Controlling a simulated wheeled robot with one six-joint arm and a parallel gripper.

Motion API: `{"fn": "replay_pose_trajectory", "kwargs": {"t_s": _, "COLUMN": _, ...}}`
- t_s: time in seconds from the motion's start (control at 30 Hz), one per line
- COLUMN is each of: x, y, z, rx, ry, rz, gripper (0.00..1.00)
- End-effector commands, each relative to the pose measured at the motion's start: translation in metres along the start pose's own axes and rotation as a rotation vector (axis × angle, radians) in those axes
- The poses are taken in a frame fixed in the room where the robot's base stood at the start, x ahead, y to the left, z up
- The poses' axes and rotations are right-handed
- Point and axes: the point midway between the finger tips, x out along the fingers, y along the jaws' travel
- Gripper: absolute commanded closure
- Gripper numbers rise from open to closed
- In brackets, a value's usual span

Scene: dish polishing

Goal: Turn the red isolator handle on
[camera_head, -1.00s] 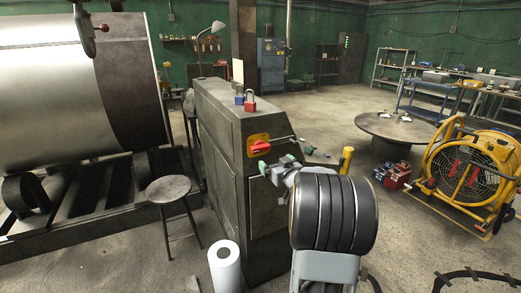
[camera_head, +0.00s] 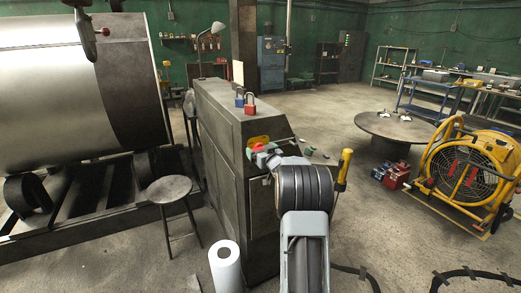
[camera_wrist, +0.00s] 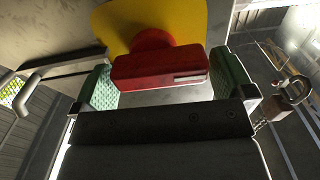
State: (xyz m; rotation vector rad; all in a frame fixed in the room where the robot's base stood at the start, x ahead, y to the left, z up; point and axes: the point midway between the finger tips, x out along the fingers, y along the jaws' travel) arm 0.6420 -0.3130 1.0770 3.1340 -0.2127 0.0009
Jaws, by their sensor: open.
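The red isolator handle (camera_wrist: 160,68) sits on a yellow plate (camera_wrist: 118,20) in the wrist view, its bar lying across the picture between my gripper's green pads. My gripper (camera_wrist: 168,85) is open, with one pad on each side of the bar. I cannot tell whether either pad touches it. In the head view my gripper (camera_head: 262,158) is at the front of the grey cabinet (camera_head: 222,150), and my arm hides most of the handle. A bit of the yellow plate (camera_head: 258,140) shows above it.
A red padlock (camera_head: 249,107) and a blue padlock (camera_head: 239,101) stand on the cabinet top. A stool (camera_head: 170,189) and a white roll (camera_head: 225,265) stand to the left and front. A yellow post (camera_head: 343,168) is right of my arm. A yellow fan (camera_head: 470,170) stands farther right.

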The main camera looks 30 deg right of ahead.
Motion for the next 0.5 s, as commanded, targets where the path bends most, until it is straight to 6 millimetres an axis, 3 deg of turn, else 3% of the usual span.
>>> {"fn": "replay_pose_trajectory", "kwargs": {"t_s": 0.4, "x": 0.0060, "y": 0.0001, "z": 0.0004, "rx": 0.000, "ry": -0.001, "rz": 0.001, "gripper": 0.00}}
{"fn": "replay_pose_trajectory", "kwargs": {"t_s": 0.5, "x": 0.0059, "y": 0.0001, "z": 0.0004, "rx": 0.000, "ry": -0.001, "rz": 0.001, "gripper": 0.09}}
